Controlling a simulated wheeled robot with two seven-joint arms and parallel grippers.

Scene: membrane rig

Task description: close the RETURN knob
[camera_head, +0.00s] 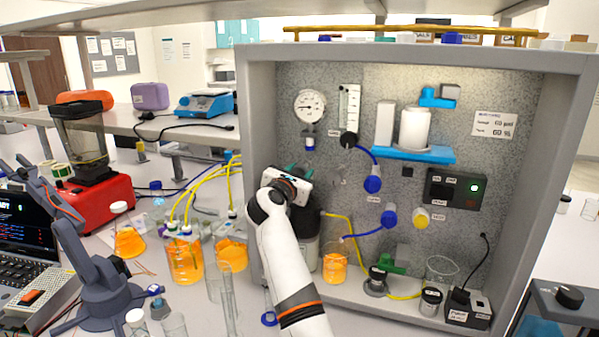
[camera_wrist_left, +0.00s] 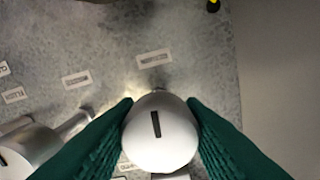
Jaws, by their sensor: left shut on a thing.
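My left gripper (camera_head: 299,171) reaches up to the left part of the grey speckled panel (camera_head: 345,215). In the left wrist view its two green fingers (camera_wrist_left: 160,135) are shut on a round whitish knob (camera_wrist_left: 172,148), one on each side. The knob's face carries a short dark line, close to vertical in that view. The gripper hides this knob in the head view. Labels on the panel, such as the one just beyond the knob (camera_wrist_left: 154,59), are too blurred to read, so I cannot confirm which is RETURN. My right gripper is not in view.
A second pale knob or fitting (camera_wrist_left: 30,148) is left of the held one in the wrist view. A pressure gauge (camera_head: 310,106), blue valves (camera_head: 372,181) and a yellow valve (camera_head: 421,218) are on the panel. Flasks of orange liquid (camera_head: 186,262) stand left of my arm.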

